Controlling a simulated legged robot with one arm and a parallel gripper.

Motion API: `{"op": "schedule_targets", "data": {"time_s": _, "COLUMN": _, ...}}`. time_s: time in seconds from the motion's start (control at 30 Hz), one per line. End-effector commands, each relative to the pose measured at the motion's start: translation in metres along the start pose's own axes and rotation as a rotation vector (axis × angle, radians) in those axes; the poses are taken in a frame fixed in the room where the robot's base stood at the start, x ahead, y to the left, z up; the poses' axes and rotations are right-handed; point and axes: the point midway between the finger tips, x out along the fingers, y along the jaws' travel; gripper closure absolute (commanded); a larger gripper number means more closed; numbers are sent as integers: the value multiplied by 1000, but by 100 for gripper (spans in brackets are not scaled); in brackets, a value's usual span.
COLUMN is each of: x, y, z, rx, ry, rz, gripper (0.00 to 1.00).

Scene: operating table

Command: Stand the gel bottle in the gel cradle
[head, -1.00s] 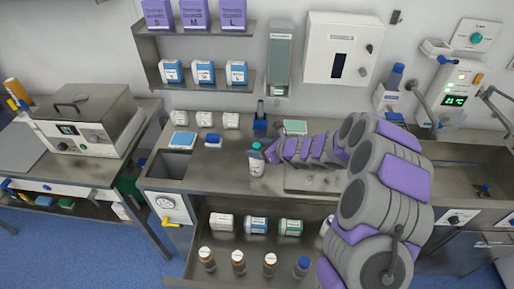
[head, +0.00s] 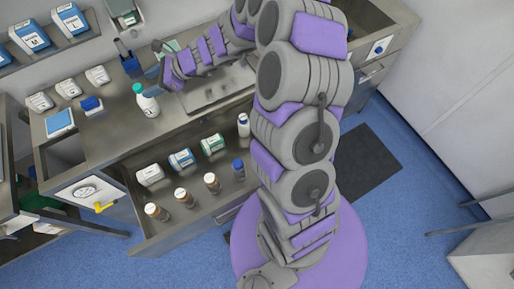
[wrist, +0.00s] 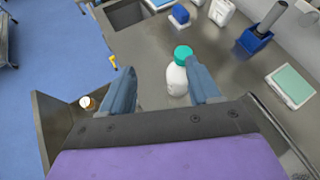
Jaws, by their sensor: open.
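A white bottle with a teal cap (head: 148,105) stands upright on the steel counter; I take it for the gel bottle, but its label is not readable. It also shows in the wrist view (wrist: 177,80). My gripper (wrist: 160,70) is open and empty, with the bottle beyond its fingers and nearer the right one, which partly covers it. Touching cannot be told. In the head view my gripper (head: 163,75) is just behind and right of the bottle. A blue holder (wrist: 252,40) with a grey upright piece stands further back; whether it is the gel cradle is unclear.
A green-topped white tray (wrist: 292,84) lies on the counter at the right. Several white packs (head: 70,88) and a blue-topped pad (head: 60,122) lie at the left. Below, an open drawer (head: 190,228) holds packs and small bottles. Blue floor is clear in front.

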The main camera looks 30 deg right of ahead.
Motion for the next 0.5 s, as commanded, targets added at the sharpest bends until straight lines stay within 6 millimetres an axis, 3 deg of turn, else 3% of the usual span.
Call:
{"op": "schedule_targets", "data": {"time_s": 0.1, "x": -14, "y": 37, "z": 35, "rx": -199, "ry": -9, "rz": 91, "gripper": 38}}
{"op": "schedule_targets", "data": {"time_s": 0.2, "x": -26, "y": 72, "z": 55, "rx": -367, "ry": -7, "rz": 177, "gripper": 38}}
{"op": "schedule_targets", "data": {"time_s": 0.33, "x": -45, "y": 117, "z": 71, "rx": -579, "ry": 4, "rz": 287, "gripper": 38}}
{"op": "schedule_targets", "data": {"time_s": 0.5, "x": -76, "y": 170, "z": 74, "rx": -837, "ry": 38, "rz": 435, "gripper": 38}}
